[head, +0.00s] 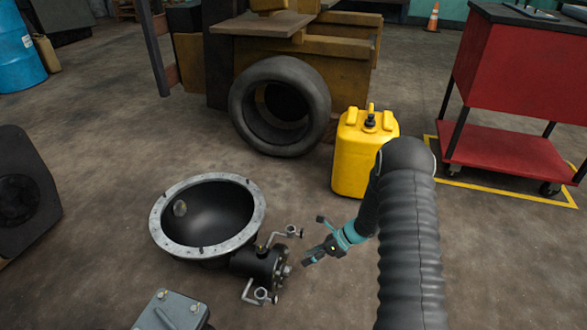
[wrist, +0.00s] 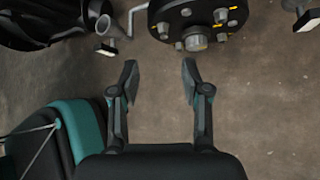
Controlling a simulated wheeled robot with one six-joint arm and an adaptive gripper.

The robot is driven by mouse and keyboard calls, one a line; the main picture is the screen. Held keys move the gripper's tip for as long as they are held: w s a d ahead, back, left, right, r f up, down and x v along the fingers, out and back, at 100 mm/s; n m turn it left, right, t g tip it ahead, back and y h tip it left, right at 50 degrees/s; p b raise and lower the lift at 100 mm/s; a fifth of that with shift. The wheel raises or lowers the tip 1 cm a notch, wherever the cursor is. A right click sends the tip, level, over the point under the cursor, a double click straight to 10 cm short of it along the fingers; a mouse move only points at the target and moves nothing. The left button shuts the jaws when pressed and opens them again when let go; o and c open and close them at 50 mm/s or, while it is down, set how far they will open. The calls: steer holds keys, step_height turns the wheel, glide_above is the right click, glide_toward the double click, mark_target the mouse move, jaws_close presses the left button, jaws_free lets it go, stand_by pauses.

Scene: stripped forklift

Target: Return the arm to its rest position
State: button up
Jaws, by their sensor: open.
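My gripper (head: 312,250) hangs low over the concrete floor, just right of a black part with a round metal-rimmed bowl (head: 158,222). In the wrist view my gripper (wrist: 160,82) has its two fingers well apart, with only floor between them. The black part's bolted round end (wrist: 197,18) lies just beyond the fingertips, apart from them. My arm reaches down from the right of the head view, with a ribbed dark sleeve and teal bands near the gripper.
A yellow jerrycan (head: 355,160) stands behind my arm, near a tire (head: 240,110). A red cart (head: 515,75) is at the right. A grey box (head: 168,312) sits front left. A dark wheel-like part (head: 20,190) is at the left edge. Open floor lies between.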

steer(key=s+d+r+n+g+h, duration=0.2)
steer(key=s+r+n+g, duration=0.1)
steer(key=s+n, duration=0.6)
steer(key=s+d+r+n+t+h, duration=0.2)
steer(key=s+r+n, duration=0.3)
steer(key=r, duration=0.8)
steer(key=s+d+r+n+t+h+p, duration=0.1)
steer(key=s+r+n+t+h, duration=0.2)
steer(key=s+r, duration=0.5)
steer(key=s+d+r+n+t+h+p, duration=0.1)
steer(key=s+r+n, duration=0.5)
steer(key=r, duration=1.4)
steer(key=d+n+t+h, duration=0.1)
steer(key=t+h, duration=0.1)
steer(key=t, duration=0.1)
steer(key=shift+s+d, duration=0.35)
steer(key=shift+s, duration=0.05)
steer(key=shift+c, duration=0.5)
